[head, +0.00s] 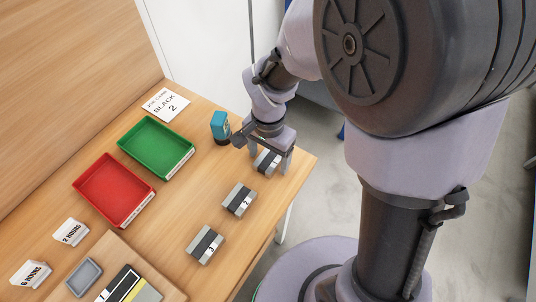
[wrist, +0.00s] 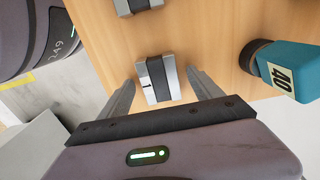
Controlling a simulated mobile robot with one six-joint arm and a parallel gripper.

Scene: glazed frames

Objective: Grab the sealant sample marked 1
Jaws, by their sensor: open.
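The sealant sample marked 1 (wrist: 158,80) is a small grey block with a dark band across its middle and a white label reading 1. It lies on the wooden table, near its right edge in the head view (head: 267,160). My gripper (head: 270,166) is over it, pointing down. In the wrist view the open fingers of my gripper (wrist: 160,84) stand on either side of the sample, with a gap visible on each side. Whether the fingertips are down at its height I cannot tell.
Two similar samples lie nearer, one in the middle (head: 239,198) and one marked 3 (head: 205,245). Green (head: 187,166) and red (head: 148,203) trays are left.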

